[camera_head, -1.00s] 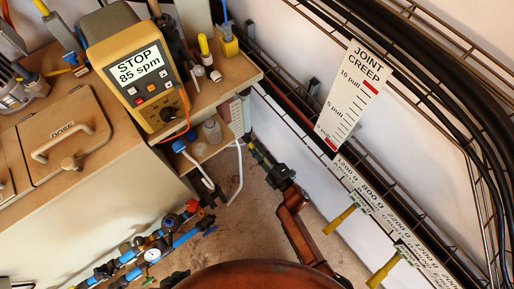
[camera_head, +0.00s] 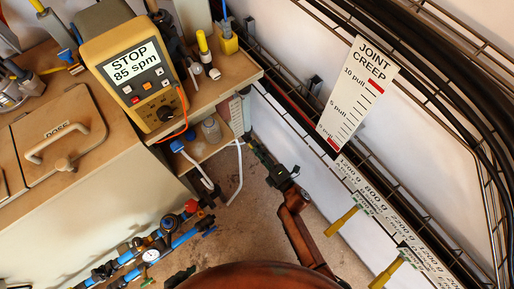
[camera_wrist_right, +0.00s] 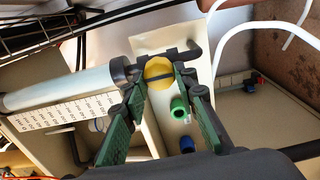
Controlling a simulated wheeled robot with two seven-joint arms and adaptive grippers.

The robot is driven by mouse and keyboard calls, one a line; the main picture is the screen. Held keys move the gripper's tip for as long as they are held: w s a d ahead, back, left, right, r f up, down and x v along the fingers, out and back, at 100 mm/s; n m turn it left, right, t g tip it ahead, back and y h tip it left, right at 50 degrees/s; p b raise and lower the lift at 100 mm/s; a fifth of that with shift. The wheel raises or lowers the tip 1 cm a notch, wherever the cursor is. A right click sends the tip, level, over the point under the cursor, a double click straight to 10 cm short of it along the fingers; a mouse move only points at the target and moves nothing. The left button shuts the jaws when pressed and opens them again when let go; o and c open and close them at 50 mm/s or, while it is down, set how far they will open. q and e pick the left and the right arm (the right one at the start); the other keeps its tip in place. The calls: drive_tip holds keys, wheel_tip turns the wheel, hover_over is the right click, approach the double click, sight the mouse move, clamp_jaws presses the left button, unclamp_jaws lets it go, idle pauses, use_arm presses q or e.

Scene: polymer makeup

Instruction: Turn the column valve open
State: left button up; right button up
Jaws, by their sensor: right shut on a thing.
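The column (camera_wrist_right: 60,90) is a pale grey cylinder in the right wrist view, lying across the left with a black fitting at its end. A round yellow valve knob (camera_wrist_right: 158,70) with a dark bar across it sits at that fitting. My right gripper (camera_wrist_right: 161,80) has its dark green fingers on either side of the knob and is shut on it. In the head view my right gripper (camera_head: 262,157) reaches to the cabinet's side, and the knob is hidden there. A dark tip at the bottom, seemingly my left gripper (camera_head: 180,277), barely shows; its jaws are unclear.
A yellow meter (camera_head: 132,70) reading "STOP 85 spm" stands on the cabinet top. Blue pipework (camera_head: 150,255) runs low at the left. Cable racks and a "JOINT CREEP" board (camera_head: 352,95) line the right wall.

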drive_tip(key=o, duration=1)
drive_tip(key=shift+o, duration=0.8)
drive_tip(key=v, duration=1.2)
